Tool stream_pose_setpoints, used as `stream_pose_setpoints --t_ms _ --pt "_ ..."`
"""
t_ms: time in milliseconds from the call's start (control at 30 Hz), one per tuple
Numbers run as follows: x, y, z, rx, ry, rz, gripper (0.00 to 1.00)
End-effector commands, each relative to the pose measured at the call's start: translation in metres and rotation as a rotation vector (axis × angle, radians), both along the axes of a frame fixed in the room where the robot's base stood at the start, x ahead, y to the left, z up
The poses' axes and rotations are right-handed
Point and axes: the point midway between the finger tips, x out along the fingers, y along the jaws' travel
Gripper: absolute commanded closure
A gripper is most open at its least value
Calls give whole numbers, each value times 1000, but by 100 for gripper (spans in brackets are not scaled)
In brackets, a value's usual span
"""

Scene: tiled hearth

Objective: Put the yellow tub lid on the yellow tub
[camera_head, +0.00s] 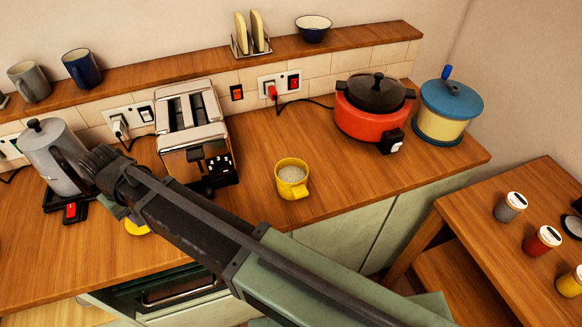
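A yellow tub (291,179), open at the top with pale contents inside, stands upright on the wooden counter right of the toaster. A handle-like part sticks out at its front. A small yellow piece (137,229), possibly the yellow tub lid, shows on the counter at the left. My arm hides most of it, so its shape is unclear. My gripper (121,211) is at the left end of my arm, in front of the kettle and close above the yellow piece. Its fingers are mostly hidden, and I cannot see whether they hold anything.
A kettle (52,155) and a toaster (194,130) stand near my gripper. A red cooker (366,117) and a blue-lidded canister (442,126) stand at the right. Small jars (541,241) stand on the lower right table. The counter around the tub is mostly clear.

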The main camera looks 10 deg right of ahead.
Motion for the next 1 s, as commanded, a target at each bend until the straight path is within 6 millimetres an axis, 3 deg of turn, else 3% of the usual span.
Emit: stream_pose_setpoints --t_ms 33,700,1000 --pt "0 0 9 0 0 0 96" --pt "0 0 61 0 0 0 96" --pt "0 0 62 0 0 0 96"
